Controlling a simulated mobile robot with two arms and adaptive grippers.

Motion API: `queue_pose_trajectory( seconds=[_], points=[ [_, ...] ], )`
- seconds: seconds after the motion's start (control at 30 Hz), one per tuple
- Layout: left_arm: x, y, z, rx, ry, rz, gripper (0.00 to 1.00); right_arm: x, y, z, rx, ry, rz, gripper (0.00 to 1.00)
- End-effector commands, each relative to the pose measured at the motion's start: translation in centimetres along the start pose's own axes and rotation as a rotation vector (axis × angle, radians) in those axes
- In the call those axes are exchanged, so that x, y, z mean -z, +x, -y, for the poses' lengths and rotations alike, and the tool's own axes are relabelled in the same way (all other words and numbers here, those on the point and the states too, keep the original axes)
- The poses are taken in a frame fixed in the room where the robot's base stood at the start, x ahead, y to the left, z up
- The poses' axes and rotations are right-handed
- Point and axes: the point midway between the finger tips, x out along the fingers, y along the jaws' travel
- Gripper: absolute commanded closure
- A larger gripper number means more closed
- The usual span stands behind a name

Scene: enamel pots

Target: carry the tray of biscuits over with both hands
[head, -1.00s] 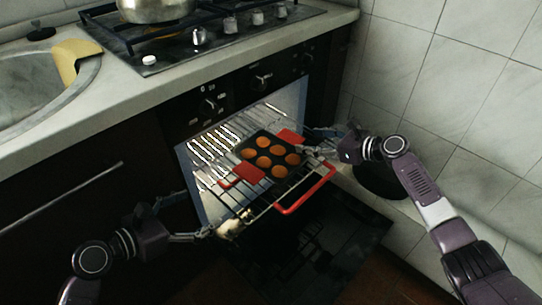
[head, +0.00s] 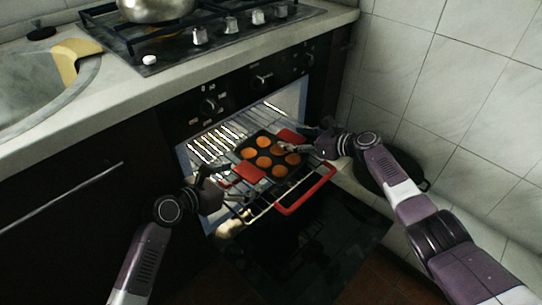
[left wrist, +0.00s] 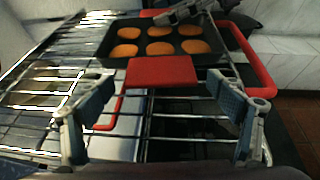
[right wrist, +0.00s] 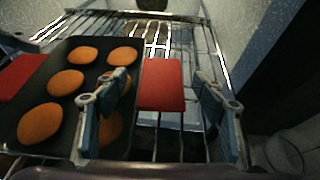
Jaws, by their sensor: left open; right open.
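The dark baking tray (head: 264,152) holds several round golden biscuits and lies on the oven rack. Its red left handle (head: 249,172) points to the near left; its red right handle (head: 291,136) is at the far right. My left gripper (head: 226,184) is open beside the left handle. In the left wrist view the left handle (left wrist: 163,72) lies ahead, between the lines of the spread fingers (left wrist: 160,110). My right gripper (head: 300,149) is open by the right handle. In the right wrist view that handle (right wrist: 161,85) lies between its spread fingers (right wrist: 160,108); one finger overlaps the tray's edge in view.
The wire oven rack (head: 255,208) sticks out of the open oven and has a red front grip (head: 306,191). The open oven door (head: 310,240) lies below. The stove with a pot (head: 155,8) is above. A tiled wall (head: 455,90) bounds the right; a black pan (head: 374,177) stands there.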

Motion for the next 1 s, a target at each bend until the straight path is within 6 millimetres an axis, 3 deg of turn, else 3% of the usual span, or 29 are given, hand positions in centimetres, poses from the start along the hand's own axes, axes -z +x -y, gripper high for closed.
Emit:
queue_pose_trajectory(
  seconds=[0.33,0.87,1.0],
  points=[
    [-0.02,0.35,0.02,0.000,0.001,0.000,0.15,-0.05,0.15,-0.02,0.000,-0.002,0.000,0.37],
    [0.00,0.31,0.01,0.000,0.001,0.000,0.72,-0.02,0.14,-0.02,0.000,-0.001,0.000,0.94],
    [0.01,0.31,0.01,0.000,0.001,0.000,0.74,-0.01,0.13,-0.02,0.000,-0.001,0.000,0.96]
  ],
)
